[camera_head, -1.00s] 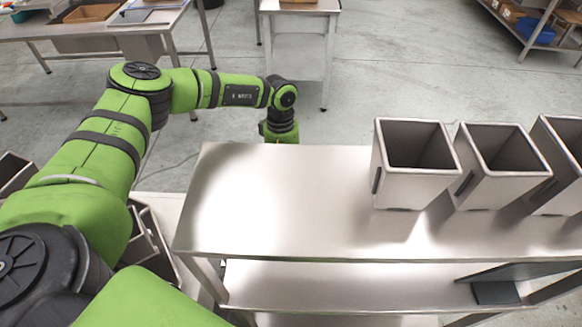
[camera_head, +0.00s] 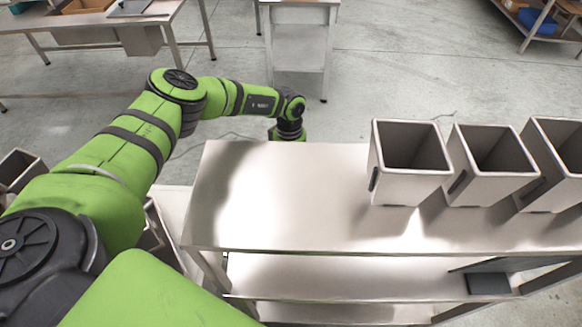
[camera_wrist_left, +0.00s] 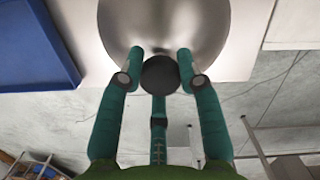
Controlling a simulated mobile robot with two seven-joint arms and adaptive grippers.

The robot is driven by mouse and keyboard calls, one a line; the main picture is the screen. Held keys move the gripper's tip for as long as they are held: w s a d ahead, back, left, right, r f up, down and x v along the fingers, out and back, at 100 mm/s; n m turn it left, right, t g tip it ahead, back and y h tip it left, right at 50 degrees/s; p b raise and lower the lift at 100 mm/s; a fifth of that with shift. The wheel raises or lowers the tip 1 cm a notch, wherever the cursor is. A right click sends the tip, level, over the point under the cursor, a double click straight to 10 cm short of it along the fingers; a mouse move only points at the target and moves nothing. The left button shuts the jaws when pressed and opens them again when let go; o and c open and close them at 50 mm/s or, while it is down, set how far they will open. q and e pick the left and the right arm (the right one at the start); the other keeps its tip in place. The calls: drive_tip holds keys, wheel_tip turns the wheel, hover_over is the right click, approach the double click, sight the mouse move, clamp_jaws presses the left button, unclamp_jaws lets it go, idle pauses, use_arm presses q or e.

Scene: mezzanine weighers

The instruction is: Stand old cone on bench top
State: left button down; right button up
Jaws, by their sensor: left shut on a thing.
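My left gripper (camera_wrist_left: 160,68) shows in the left wrist view, its green fingers closed around a black knob (camera_wrist_left: 160,75). The knob sits at the middle edge of a round, shiny metal body, which looks like the old cone (camera_wrist_left: 165,25); its top edge is cut off by the frame. In the head view my left arm reaches over to the far side of a steel bench (camera_head: 300,190), and the gripper and cone are hidden behind the bench's far edge. My right gripper is not in view.
Several open square steel hoppers (camera_head: 410,185) stand on the right of the bench top; its left part is bare. Lower shelves (camera_head: 340,275) lie beneath. A small steel table (camera_head: 300,50) and a long table (camera_head: 100,25) stand behind. A blue bin (camera_wrist_left: 35,50) shows in the wrist view.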

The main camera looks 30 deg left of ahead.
use_arm(q)
drive_tip(key=c, duration=0.8)
unclamp_jaws()
drive_tip(key=shift+c, duration=0.2)
drive_tip(key=shift+r, duration=0.1)
wheel_tip(320, 180, up, 12)
drive_tip(key=w+b, duration=0.1)
drive_tip(key=b, duration=0.3)
drive_tip(key=shift+a, duration=0.45)
